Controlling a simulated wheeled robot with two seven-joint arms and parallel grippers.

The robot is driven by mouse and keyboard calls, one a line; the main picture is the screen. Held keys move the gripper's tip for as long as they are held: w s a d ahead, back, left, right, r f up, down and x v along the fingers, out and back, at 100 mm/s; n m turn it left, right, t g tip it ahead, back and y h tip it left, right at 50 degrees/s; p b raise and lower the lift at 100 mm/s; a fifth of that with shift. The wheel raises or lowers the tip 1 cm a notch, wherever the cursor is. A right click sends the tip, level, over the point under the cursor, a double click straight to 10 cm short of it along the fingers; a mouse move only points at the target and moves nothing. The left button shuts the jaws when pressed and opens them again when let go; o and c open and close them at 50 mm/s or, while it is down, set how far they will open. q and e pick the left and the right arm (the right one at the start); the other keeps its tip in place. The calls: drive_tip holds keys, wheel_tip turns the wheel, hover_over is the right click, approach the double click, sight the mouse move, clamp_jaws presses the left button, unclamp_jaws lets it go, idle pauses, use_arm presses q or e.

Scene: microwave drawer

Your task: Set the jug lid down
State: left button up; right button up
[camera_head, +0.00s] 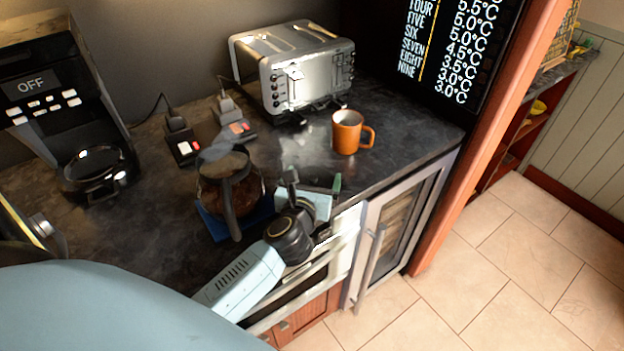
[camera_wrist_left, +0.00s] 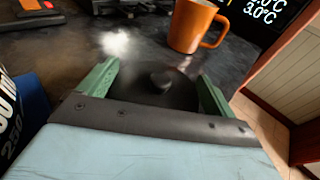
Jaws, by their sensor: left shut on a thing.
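My left gripper (camera_head: 314,184) is over the front edge of the dark counter (camera_head: 300,150), to the right of the jug. In the left wrist view, its green fingers (camera_wrist_left: 158,78) are shut on the jug lid (camera_wrist_left: 160,84), a round black disc with a small knob. The lid lies between the fingers just above or on the counter; I cannot tell if it touches. In the head view the lid hardly shows against the dark surface. The glass jug (camera_head: 212,186), with dark brown contents and a black handle, stands on a blue mat (camera_head: 213,226). My right gripper is not in view.
An orange mug (camera_head: 346,134) stands beyond the gripper, with a silver toaster (camera_head: 300,75) behind it. A black coffee machine (camera_head: 55,100) is at the left. Two small devices (camera_head: 186,148) sit behind the jug. Counter between jug and mug is clear.

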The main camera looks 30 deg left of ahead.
use_arm(q)
drive_tip(key=o, duration=0.7)
drive_tip(key=shift+s+d+f, duration=0.1)
drive_tip(key=shift+s+f, duration=0.15)
drive_tip(key=shift+f, duration=0.5)
drive_tip(key=shift+r+g+p, duration=0.3)
drive_tip(key=shift+r+p, duration=0.15)
drive_tip(key=shift+r, duration=0.15)
drive_tip(key=v, duration=1.1)
drive_tip(key=shift+s+r, duration=0.2)
drive_tip(key=shift+s, duration=0.05)
